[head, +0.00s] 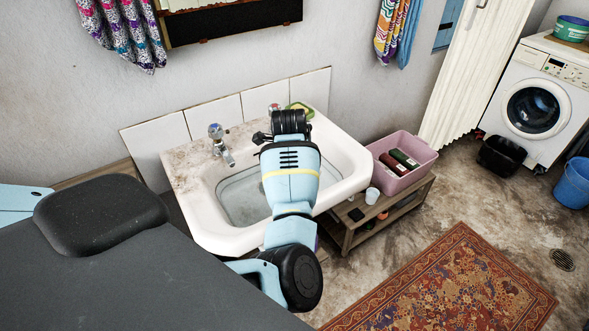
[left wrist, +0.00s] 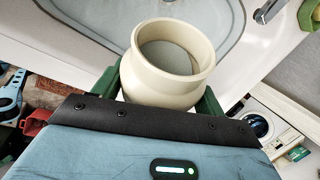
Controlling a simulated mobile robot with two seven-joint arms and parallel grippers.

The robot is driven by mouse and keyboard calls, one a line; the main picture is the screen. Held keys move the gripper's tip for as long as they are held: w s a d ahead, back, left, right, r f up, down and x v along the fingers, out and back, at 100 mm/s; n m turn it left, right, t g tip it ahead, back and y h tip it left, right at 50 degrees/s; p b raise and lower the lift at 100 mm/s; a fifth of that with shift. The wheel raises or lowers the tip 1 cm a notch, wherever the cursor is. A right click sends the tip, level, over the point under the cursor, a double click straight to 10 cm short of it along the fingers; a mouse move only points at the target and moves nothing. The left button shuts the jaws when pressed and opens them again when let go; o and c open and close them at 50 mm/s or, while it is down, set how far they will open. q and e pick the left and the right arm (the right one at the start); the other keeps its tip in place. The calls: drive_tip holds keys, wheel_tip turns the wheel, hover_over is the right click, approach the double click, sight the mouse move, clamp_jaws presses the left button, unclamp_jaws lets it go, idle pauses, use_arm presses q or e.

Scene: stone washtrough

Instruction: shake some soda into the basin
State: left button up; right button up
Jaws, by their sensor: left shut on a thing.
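My left gripper (left wrist: 160,98) is shut on a cream jar (left wrist: 148,82), with one green finger on each side of it. The jar's round mouth is open towards the wrist camera; pale grey-beige shows inside, and I cannot tell whether that is soda. In the head view my left arm reaches over the basin (head: 215,238), with its gripper (head: 289,123) near the back right edge. Its fingers and the jar are hidden there. The basin's white rim and grey inside also show in the left wrist view (left wrist: 90,22). My right gripper is not in view.
A tap (head: 219,143) stands at the basin's back left, and a green sponge (head: 300,108) lies at the back right corner. A pink tub (head: 405,172) of bottles stands on a low wooden shelf (head: 352,229) to the right. A patterned rug (head: 445,285) covers the floor in front.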

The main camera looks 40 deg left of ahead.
use_arm(q)
drive_tip(key=shift+a+f+h, duration=0.1)
drive_tip(key=shift+h, duration=0.7)
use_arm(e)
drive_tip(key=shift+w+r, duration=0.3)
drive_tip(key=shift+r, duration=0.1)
use_arm(q)
drive_tip(key=shift+f+p, duration=0.1)
drive_tip(key=shift+p, duration=0.2)
drive_tip(key=shift+f+t+h, duration=0.1)
drive_tip(key=shift+t+h, duration=0.2)
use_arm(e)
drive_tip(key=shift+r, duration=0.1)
use_arm(q)
drive_tip(key=shift+a+f+h, duration=0.1)
drive_tip(key=shift+f+h, duration=0.1)
drive_tip(key=shift+h, duration=0.4)
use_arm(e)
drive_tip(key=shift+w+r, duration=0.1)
use_arm(q)
drive_tip(key=shift+a+f+n+h, duration=0.1)
drive_tip(key=shift+f+n+h, duration=0.2)
drive_tip(key=shift+h, duration=0.2)
idle(2.3)
drive_tip(key=shift+d+r+y, duration=0.2)
drive_tip(key=shift+r+y, duration=0.2)
drive_tip(key=shift+y, duration=0.6)
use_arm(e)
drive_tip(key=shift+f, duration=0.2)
